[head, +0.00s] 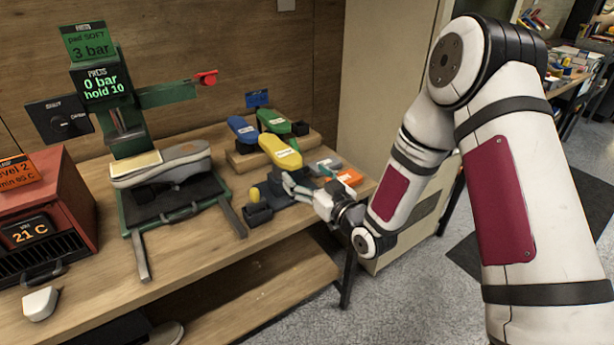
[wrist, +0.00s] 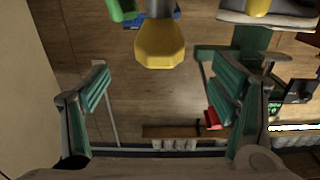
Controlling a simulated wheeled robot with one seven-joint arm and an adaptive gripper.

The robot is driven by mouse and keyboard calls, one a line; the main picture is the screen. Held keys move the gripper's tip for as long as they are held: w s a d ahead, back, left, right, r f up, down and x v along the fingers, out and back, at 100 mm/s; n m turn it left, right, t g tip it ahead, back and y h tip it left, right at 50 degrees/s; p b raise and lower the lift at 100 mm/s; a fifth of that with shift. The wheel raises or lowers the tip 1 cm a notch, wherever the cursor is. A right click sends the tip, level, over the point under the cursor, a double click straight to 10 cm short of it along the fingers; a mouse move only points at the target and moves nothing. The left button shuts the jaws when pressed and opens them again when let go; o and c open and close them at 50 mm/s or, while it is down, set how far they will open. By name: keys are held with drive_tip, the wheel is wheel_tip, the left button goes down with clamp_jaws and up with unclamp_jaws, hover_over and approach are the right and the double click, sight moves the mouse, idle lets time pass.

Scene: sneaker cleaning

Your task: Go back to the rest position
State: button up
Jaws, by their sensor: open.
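My gripper (head: 292,187) is at the right part of the bench, in front of the yellow sole-shaped piece (head: 280,151). In the wrist view my gripper (wrist: 165,95) has its two green-padded fingers wide apart with nothing between them. The yellow piece also shows in the wrist view (wrist: 160,45), beyond the fingers. A grey sneaker (head: 165,165) sits in the green press (head: 130,130) on the left, with a pale pad on it. The press display reads 0 bar, hold 10.
Green (head: 273,121) and blue (head: 242,129) sole-shaped pieces lie on a wooden riser behind my gripper. A small dark holder with a yellow top (head: 256,207) stands close to its left. A red heater box (head: 40,215) is at far left. Open floor (head: 420,290) lies right of the bench.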

drive_tip(key=shift+r, duration=0.1)
drive_tip(key=s+d+r+m+g+h, duration=0.1)
drive_tip(key=s+d+r+g+h, duration=0.1)
drive_tip(key=s+d+r+h, duration=0.35)
drive_tip(key=s+d+r+m+g+h, duration=0.1)
drive_tip(key=s+d+r+g+h, duration=0.2)
drive_tip(key=d+r, duration=0.55)
drive_tip(key=s+d+r+m+g, duration=0.1)
drive_tip(key=s+d+m+g, duration=0.1)
drive_tip(key=s, duration=1.2)
drive_tip(key=s+d+r+m+g+h, duration=0.1)
drive_tip(key=s+d+r+m+g, duration=0.1)
drive_tip(key=s, duration=1.2)
drive_tip(key=shift+s+d+r+m+g, duration=0.15)
drive_tip(key=shift+s+d+m+g, duration=0.2)
drive_tip(key=shift+d+g, duration=0.45)
drive_tip(key=shift+d+h, duration=0.15)
drive_tip(key=shift+h, duration=0.2)
